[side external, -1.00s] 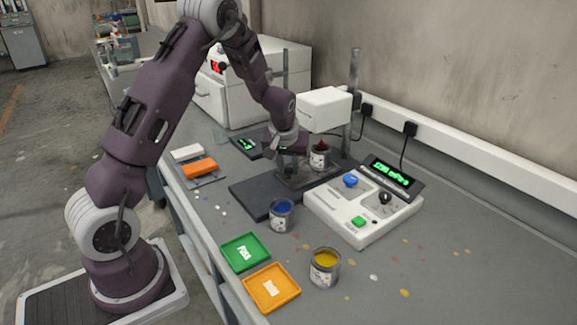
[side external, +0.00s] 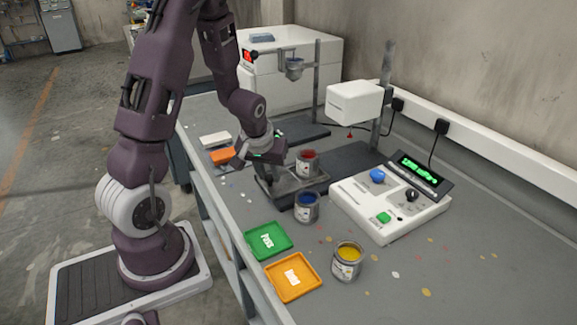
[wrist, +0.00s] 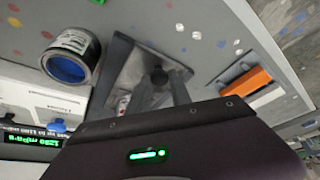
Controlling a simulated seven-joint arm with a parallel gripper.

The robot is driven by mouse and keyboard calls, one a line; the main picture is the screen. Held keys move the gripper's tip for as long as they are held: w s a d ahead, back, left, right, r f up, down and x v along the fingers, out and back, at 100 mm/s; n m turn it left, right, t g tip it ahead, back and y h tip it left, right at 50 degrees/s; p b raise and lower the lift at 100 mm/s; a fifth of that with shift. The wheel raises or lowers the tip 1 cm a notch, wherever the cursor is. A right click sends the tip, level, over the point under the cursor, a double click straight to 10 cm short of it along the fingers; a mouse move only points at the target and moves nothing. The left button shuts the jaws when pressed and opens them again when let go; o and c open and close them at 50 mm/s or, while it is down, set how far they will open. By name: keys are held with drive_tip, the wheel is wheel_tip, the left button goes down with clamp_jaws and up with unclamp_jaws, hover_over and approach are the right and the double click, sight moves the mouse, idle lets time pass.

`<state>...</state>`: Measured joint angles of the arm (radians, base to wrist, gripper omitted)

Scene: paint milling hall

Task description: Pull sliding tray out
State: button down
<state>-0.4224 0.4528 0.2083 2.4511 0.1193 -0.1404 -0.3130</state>
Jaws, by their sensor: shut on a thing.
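The sliding tray (side external: 315,182) is a flat grey metal plate in the side view. It is out to the left of the white measuring head (side external: 354,101). A can of red paint (side external: 307,164) stands upright on it. My gripper (side external: 262,172) is at the tray's left, arm-side end and is shut on its handle; in the side view the hand hides the grip itself. In the wrist view, my gripper (wrist: 158,80) is around a dark knob-like handle (wrist: 159,74) over the tray plate (wrist: 145,58).
A blue paint can (side external: 307,207) stands close to the tray's front side. Green (side external: 250,240) and orange (side external: 290,296) trays, a yellow can (side external: 347,262) and the control box (side external: 385,225) lie nearer the camera.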

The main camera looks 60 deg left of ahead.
drive_tip(key=shift+s, duration=0.25)
drive_tip(key=c, duration=1.2)
unclamp_jaws()
drive_tip(key=v, duration=0.7)
drive_tip(key=shift+d+r, duration=0.1)
